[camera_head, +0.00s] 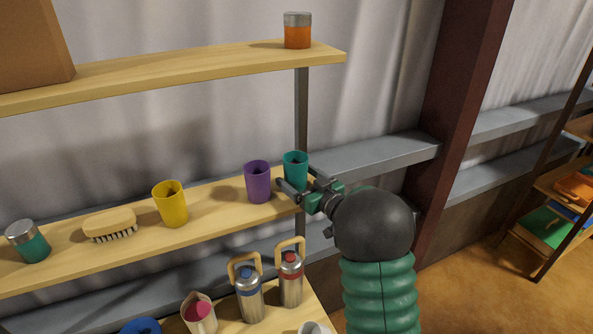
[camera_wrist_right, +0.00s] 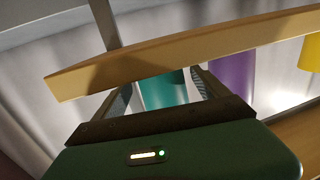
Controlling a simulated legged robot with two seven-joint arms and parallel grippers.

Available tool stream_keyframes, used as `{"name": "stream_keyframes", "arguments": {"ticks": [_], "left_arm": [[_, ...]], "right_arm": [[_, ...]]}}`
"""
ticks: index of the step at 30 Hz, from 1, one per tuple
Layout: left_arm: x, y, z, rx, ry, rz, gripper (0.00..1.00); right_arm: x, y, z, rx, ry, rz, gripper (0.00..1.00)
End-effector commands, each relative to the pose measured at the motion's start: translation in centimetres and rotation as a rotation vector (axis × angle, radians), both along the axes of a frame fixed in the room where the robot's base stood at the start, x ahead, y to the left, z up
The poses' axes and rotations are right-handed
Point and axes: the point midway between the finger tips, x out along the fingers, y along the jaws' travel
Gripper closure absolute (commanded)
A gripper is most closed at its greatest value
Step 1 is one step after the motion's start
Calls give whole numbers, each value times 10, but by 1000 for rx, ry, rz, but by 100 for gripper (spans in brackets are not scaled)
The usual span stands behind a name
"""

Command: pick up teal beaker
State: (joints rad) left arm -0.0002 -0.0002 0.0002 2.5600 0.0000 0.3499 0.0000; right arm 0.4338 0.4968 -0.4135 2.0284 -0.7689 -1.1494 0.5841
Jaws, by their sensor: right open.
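The teal beaker (camera_head: 295,167) stands upright at the right end of the middle shelf in the head view. My right gripper (camera_head: 294,188) is open at the beaker, its fingers reaching toward it from the right and front. In the right wrist view the teal beaker (camera_wrist_right: 163,90) shows between the two open fingers (camera_wrist_right: 160,92). My left gripper is not in view.
A purple cup (camera_head: 258,182) stands close left of the beaker. A yellow cup (camera_head: 171,204), a brush (camera_head: 110,223) and a teal jar (camera_head: 28,241) are farther left. The upper shelf (camera_head: 200,70) holds an orange jar (camera_head: 297,31). Two flasks (camera_head: 249,293) stand below.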

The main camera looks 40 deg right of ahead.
Motion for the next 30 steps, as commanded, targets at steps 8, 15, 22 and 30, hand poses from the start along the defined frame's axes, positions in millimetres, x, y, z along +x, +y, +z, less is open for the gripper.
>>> {"name": "stream_keyframes", "arguments": {"ticks": [8,15,22,30], "left_arm": [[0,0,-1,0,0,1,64],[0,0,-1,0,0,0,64],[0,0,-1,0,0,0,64],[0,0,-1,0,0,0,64]], "right_arm": [[-2,-3,-1,2,-1,-1,31],[-1,-3,-1,2,0,-1,63],[-1,-3,-3,2,4,-2,93],[-1,-2,-3,4,5,0,93]]}}
